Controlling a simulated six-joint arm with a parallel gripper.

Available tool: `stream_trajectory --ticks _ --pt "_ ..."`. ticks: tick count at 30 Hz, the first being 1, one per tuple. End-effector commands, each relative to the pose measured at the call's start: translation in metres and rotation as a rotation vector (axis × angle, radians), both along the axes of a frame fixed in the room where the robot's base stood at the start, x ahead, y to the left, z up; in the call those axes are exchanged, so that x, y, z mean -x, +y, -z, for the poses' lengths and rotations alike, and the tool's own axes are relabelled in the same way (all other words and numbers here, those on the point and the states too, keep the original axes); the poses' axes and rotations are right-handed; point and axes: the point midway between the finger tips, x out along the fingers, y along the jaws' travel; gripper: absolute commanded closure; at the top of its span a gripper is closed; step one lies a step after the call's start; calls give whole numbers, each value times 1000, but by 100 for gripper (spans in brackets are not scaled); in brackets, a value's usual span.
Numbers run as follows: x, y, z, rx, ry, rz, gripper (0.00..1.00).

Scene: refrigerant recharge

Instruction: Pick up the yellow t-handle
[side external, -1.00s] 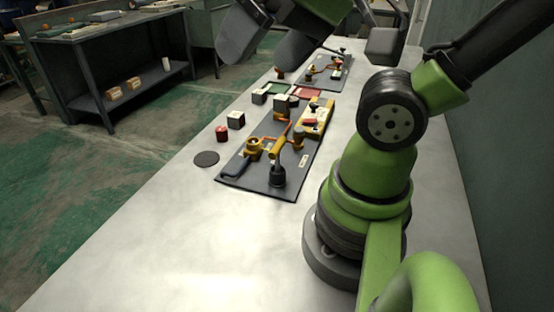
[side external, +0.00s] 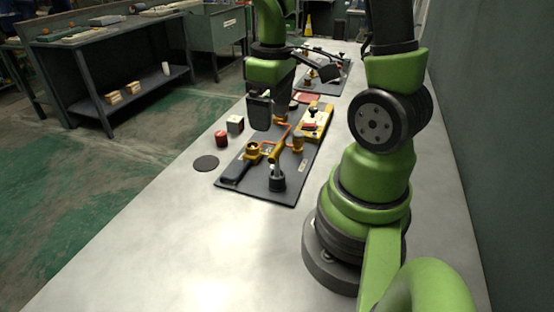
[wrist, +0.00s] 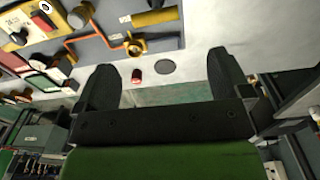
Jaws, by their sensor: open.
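The yellow t-handle (side external: 275,154) stands at the near end of the dark mat, its stem in a black round base (side external: 277,182). In the wrist view, a yellow bar at the top edge (wrist: 155,17) appears to be the same handle. My gripper (side external: 268,118) points down above the mat, beyond the handle and apart from it. In the wrist view my gripper (wrist: 162,62) has its fingers wide apart with nothing between them. The gripper hides part of the middle of the mat in the side view.
The dark mat (side external: 238,190) also carries a brass fitting (side external: 252,147), an orange pipe and a yellow unit (side external: 313,120). A red cylinder (side external: 221,138), a white-and-dark cube (side external: 235,124) and a black disc (side external: 206,163) lie to the left. The near tabletop is clear.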

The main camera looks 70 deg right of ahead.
Motion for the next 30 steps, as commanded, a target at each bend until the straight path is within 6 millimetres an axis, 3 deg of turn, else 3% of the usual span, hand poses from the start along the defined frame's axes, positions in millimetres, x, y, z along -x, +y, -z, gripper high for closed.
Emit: stream_trajectory --ticks 12,19,30 --pt "3 -5 48 -12 35 -22 4" --pt "5 -5 64 -11 33 -21 4" --pt "9 -5 106 -10 33 -21 4"
